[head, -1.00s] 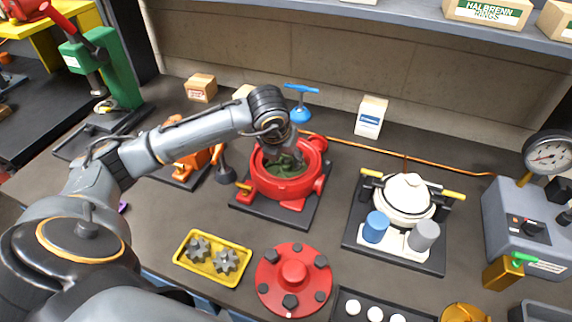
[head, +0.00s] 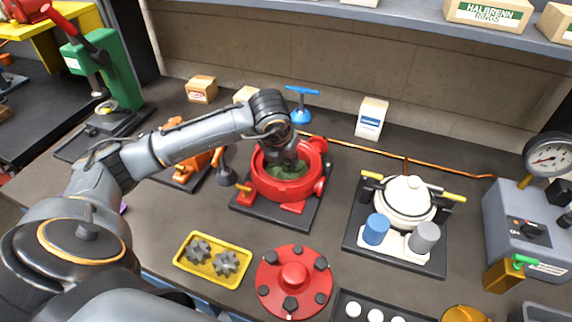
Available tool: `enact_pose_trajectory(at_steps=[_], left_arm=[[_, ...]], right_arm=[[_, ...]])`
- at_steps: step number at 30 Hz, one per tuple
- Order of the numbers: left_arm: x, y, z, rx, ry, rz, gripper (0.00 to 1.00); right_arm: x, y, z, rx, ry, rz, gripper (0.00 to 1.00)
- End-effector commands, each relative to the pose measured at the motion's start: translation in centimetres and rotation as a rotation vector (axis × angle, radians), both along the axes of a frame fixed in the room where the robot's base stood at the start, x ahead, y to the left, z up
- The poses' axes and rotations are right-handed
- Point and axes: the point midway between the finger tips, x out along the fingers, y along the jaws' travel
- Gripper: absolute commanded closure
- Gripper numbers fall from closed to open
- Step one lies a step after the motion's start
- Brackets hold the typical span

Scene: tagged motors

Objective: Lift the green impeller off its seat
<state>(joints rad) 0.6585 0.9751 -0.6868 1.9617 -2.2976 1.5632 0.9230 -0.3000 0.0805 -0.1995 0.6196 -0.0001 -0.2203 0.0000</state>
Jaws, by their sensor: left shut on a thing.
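The green impeller (head: 289,170) sits inside the open red pump housing (head: 283,189) at the middle of the bench. My left gripper (head: 284,160) reaches down into the housing from above and is shut on the impeller. The wrist and fingers hide the back part of the impeller, and the housing wall hides its lower part. I cannot tell whether it is clear of its seat. My right gripper is not in view.
A red cover (head: 293,281) with several bolts lies in front of the housing. A yellow tray (head: 213,259) with two grey gears is left of it. A white pump (head: 404,201) stands right. An orange tool (head: 188,160) stands close on the left.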

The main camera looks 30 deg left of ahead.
Motion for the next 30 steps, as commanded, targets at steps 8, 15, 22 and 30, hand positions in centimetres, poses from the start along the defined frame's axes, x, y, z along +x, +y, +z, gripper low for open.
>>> enact_pose_trajectory(at_steps=[8, 15, 22, 30], left_arm=[[0.2, 0.0, 4.7, 0.000, -0.013, 0.000, 1.00], [0.2, 0.0, 8.7, -0.001, -0.009, 0.000, 1.00], [0.1, 0.0, 11.2, -0.001, -0.006, 0.000, 1.00], [0.1, 0.0, 13.0, 0.000, -0.005, 0.001, 1.00]], right_arm=[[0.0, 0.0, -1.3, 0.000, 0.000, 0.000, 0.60], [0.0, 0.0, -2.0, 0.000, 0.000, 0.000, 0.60], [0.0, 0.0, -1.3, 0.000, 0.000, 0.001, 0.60], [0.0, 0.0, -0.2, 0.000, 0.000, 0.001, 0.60]])
